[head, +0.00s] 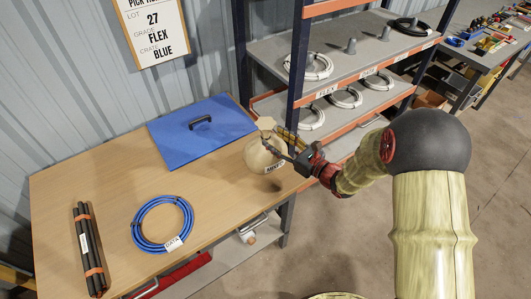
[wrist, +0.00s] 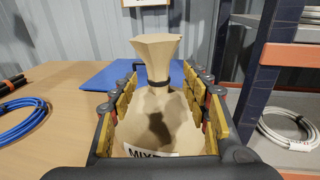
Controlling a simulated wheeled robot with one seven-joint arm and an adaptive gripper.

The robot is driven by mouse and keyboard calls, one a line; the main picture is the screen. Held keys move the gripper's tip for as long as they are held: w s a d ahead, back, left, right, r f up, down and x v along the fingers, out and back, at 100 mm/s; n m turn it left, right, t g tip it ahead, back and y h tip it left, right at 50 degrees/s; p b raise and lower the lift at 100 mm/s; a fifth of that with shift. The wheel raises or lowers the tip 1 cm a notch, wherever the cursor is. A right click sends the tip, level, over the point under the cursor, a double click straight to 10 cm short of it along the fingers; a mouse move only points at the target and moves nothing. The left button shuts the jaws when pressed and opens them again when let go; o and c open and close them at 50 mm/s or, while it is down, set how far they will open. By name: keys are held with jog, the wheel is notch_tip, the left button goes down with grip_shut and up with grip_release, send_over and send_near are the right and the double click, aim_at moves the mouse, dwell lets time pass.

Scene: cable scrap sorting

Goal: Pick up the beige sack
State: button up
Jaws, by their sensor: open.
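The beige sack (head: 262,158) stands upright near the right edge of the wooden table (head: 95,190). It has a dark tie around its neck and a white label on its lower front. In the wrist view the sack (wrist: 158,118) stands between the two yellow-padded fingers, with its neck and flared top above them. My gripper (head: 282,148) reaches in from the right and is open around the sack. Gaps seem to show beside the neck; whether the pads touch the body I cannot tell. The sack's lowest part is hidden in the wrist view.
A blue lid with a black handle (head: 215,136) lies behind the sack. A blue cable coil (head: 162,228) and a bundle of black rods (head: 88,250) lie to the left. A shelf rack post (head: 296,65) stands close on the right, with white coils (head: 345,97) on its shelves.

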aim_at(269, 135)
jog(key=x, duration=0.1)
jog(key=b+x, duration=0.1)
jog(key=x, duration=0.2)
jog(key=shift+a+f+b, duration=0.25)
jog(key=shift+f+b, duration=0.05)
jog(key=shift+b, duration=0.1)
jog(key=shift+w+a+r, duration=0.1)
jog(key=shift+w+a, duration=0.1)
jog(key=shift+w, duration=0.1)
jog(key=shift+c, duration=0.3)
jog(key=c, duration=1.1)
jog(key=shift+s, duration=0.1)
grip_shut()
jog(key=shift+r, duration=0.15)
